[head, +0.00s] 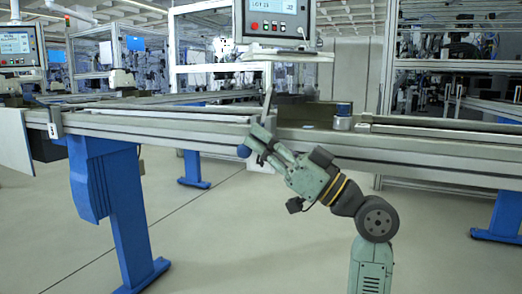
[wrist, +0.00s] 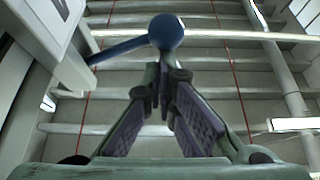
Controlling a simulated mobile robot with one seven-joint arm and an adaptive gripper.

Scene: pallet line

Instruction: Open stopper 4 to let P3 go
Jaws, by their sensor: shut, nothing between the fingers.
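A blue ball knob (wrist: 166,31) on a blue lever (wrist: 118,48) is just beyond my fingertips in the wrist view. The lever runs left to a grey housing (wrist: 35,30) with a partly cut-off white label. In the head view the knob (head: 243,151) hangs at the front of the conveyor rail, at the tip of my gripper (head: 256,143). My gripper (wrist: 165,84) is shut and empty; I cannot tell if it touches the knob. A blue-topped round part (head: 343,112) stands on the line to the right. No pallet label is readable, so I cannot tell which is P3.
The conveyor rail (head: 180,126) crosses the view. Blue legs (head: 120,215) stand at left, with a grey plate (head: 15,140) at the far left end. A screen (head: 280,18) hangs above the line. The floor (head: 220,235) in front is clear.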

